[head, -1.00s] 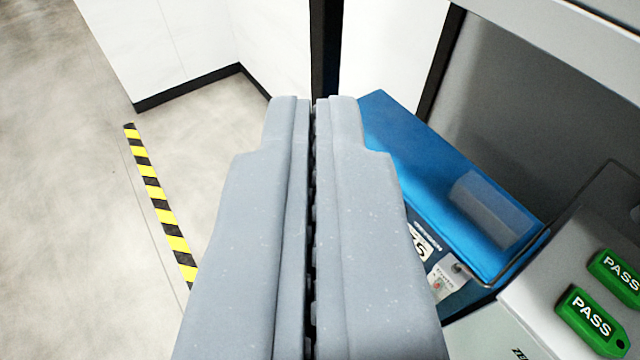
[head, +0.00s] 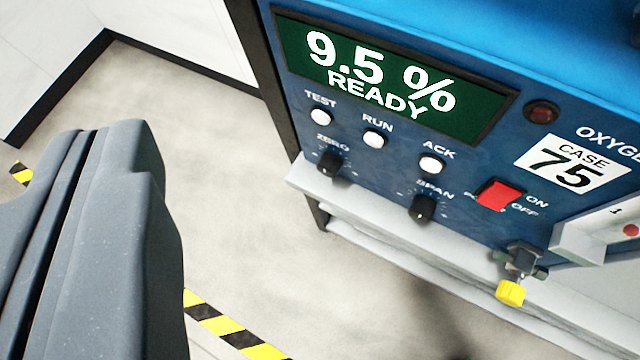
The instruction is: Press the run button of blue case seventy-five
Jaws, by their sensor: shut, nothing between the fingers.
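The blue case (head: 440,185) fills the right half of the head view, its front panel facing me at a tilt. A white label reads CASE 75 (head: 570,167). The green display (head: 390,80) reads 9.5 % READY. The white run button (head: 374,139) sits below the display under the word RUN, between the test button (head: 320,116) and the ack button (head: 432,164). My gripper (head: 105,135) is shut and empty at the left of the view. It is apart from the panel, to the left of the buttons.
Below the buttons are the black zero knob (head: 330,163) and span knob (head: 423,208), a red power switch (head: 498,195) and a yellow-tipped valve (head: 511,291). A dark red lamp (head: 542,112) is right of the display. A pale shelf edge (head: 400,240) runs under the case. Striped floor tape (head: 225,328) lies below.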

